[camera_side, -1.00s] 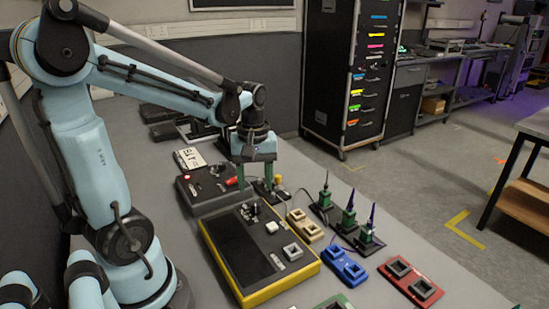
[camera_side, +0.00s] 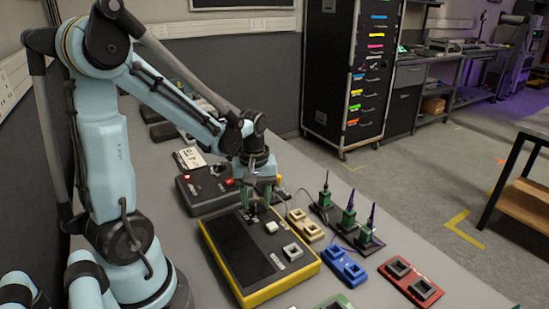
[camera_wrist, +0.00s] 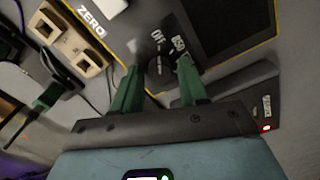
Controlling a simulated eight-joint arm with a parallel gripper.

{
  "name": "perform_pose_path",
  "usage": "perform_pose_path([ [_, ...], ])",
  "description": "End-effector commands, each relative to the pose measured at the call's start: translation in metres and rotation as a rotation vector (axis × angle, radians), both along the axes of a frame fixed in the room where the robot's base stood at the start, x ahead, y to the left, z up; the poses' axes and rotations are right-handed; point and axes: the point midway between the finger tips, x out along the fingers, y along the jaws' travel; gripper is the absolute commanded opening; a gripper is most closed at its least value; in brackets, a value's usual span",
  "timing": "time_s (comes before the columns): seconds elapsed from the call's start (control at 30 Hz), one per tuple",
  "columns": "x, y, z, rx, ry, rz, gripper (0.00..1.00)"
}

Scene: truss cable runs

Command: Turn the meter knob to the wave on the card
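The meter (camera_side: 236,247) is a dark panel with a yellow rim, lying on the bench; its rim also shows in the wrist view (camera_wrist: 202,63). Its round black knob (camera_wrist: 158,69) is near labels, one seeming to read OFF; its pointer direction is unclear. My gripper (camera_side: 255,203) points down over the knob end of the meter. In the wrist view my gripper (camera_wrist: 160,66) is open, one green finger on each side of the knob, with gaps visible. I cannot tell how low the fingertips are. The white card (camera_side: 190,158) lies behind a dark box; its marking is too small to read surely.
The dark box (camera_side: 200,198) with a red light sits behind the meter. Beige (camera_side: 305,226), blue (camera_side: 345,266) and red (camera_side: 410,281) socket blocks lie to the right. Upright green connectors (camera_side: 348,218) stand near them.

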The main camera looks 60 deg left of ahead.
Motion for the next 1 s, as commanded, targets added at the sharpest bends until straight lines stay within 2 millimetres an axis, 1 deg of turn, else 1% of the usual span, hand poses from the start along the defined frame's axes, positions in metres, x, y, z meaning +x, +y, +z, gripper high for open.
perform_pose_path([
  [0.03,0.0000,0.0000,0.0001,0.000,0.000,0.000,0.35],
  [0.2,0.0000,-0.0001,0.0002,0.000,0.000,0.000,0.09],
  [0.27,0.0000,-0.0001,0.0002,0.000,0.000,0.000,0.00],
  [0.47,0.0000,0.0000,0.0002,0.000,0.000,-0.011,0.00],
  [0.67,0.0000,0.0000,0.0003,-0.001,0.000,-0.078,0.00],
  [0.87,0.0001,0.0000,0.0004,-0.001,0.000,-0.217,0.00],
  [1.0,0.0001,0.0000,0.0004,-0.001,0.000,-0.345,0.00],
])
